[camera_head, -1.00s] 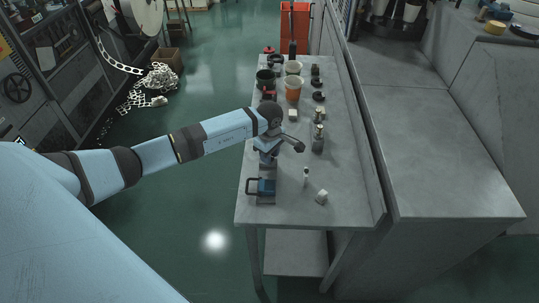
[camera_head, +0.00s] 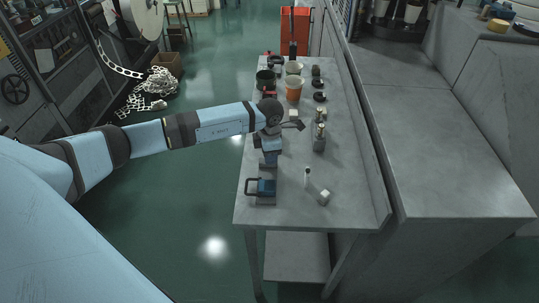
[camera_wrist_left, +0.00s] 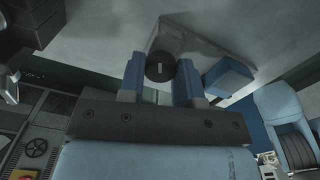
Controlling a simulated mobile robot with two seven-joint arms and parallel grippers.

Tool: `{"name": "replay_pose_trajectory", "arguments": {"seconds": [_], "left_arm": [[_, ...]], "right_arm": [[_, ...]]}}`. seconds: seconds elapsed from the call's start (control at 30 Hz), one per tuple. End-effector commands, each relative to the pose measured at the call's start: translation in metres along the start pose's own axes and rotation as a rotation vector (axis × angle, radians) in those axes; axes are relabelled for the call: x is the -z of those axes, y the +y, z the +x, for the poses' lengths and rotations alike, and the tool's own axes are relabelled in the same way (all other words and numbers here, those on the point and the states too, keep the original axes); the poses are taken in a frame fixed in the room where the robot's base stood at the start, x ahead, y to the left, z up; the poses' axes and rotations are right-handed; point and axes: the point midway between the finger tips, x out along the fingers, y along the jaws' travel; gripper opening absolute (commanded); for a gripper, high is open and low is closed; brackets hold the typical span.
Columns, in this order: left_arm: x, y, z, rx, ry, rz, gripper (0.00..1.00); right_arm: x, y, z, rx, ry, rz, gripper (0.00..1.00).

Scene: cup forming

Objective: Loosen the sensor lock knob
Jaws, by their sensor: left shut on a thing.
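A round black knob (camera_wrist_left: 160,66) with a pale line across its face shows in the left wrist view, in front of a grey angled bracket (camera_wrist_left: 188,42). My left gripper (camera_head: 269,150) points down at the near-left part of the grey table (camera_head: 285,208) in the head view. In the left wrist view its two blue fingers stand on either side of the knob and are shut on it. In the head view my wrist and fingers hide the knob. My right gripper is in neither view.
A blue block with a dark handle (camera_head: 264,187) stands close in front of the gripper. A white cube (camera_head: 324,197), a small white bottle (camera_head: 307,177) and a metal cylinder (camera_head: 319,139) stand to its right. An orange cup (camera_head: 294,90) stands behind.

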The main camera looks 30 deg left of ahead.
Motion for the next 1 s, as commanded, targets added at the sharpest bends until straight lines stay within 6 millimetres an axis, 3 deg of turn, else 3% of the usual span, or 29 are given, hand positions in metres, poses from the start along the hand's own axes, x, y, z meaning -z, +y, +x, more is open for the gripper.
{"name": "replay_pose_trajectory", "arguments": {"seconds": [0.6,1.0], "left_arm": [[-0.0001,-0.0002,-0.0003,-0.001,0.0,-0.578,0.08],[-0.0004,-0.0001,-0.0007,-0.001,-0.001,-0.843,0.08]], "right_arm": [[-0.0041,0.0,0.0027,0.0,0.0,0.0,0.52],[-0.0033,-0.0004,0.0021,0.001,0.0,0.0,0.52]]}}
